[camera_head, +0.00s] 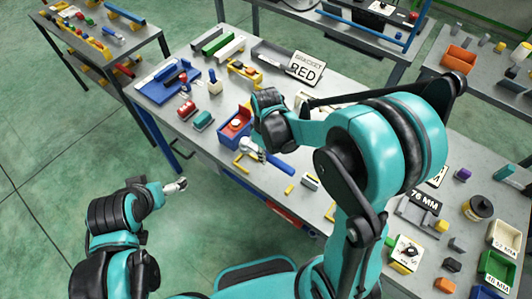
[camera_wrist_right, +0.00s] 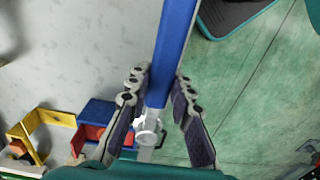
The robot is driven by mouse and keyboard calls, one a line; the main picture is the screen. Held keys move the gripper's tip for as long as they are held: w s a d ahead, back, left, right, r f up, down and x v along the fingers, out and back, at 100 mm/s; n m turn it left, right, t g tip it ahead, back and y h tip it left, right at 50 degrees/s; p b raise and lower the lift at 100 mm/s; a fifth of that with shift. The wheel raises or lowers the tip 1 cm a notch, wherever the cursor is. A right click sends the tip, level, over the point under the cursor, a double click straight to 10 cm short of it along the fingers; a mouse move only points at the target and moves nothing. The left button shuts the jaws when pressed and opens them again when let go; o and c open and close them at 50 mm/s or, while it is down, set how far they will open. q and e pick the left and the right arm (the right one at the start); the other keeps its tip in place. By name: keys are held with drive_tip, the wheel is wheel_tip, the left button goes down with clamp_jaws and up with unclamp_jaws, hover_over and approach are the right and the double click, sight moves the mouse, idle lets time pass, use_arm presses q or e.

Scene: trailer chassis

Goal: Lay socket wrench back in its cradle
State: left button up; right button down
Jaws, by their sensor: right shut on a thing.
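The socket wrench (camera_head: 280,165) has a blue handle and a silvery head. My right gripper (camera_head: 251,147) is shut on it above the front of the workbench, with the handle slanting down to the right. In the right wrist view the blue handle (camera_wrist_right: 174,45) runs between the fingers of the right gripper (camera_wrist_right: 160,88), and the metal head (camera_wrist_right: 148,130) shows below. I cannot tell for sure which fixture is the cradle; a yellow bracket (camera_head: 240,164) lies just left of the wrench. My left gripper (camera_head: 176,185) is off the bench's front edge, apart from everything; its jaws are too small to read.
A blue box with red inside (camera_head: 235,124) stands close behind the right gripper; it also shows in the right wrist view (camera_wrist_right: 98,112). Red and green parts (camera_head: 202,121) stand left of it. A bracket sign (camera_head: 307,68) stands at the back. Green floor (camera_head: 60,180) is clear at left.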

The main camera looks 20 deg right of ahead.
drive_tip(key=shift+f+b, duration=4.5)
drive_tip(key=shift+f, duration=0.65)
drive_tip(key=c, duration=0.8)
unclamp_jaws()
drive_tip(key=shift+r, duration=0.15)
drive_tip(key=shift+r+p, duration=2.9)
drive_tip(key=shift+r, duration=1)
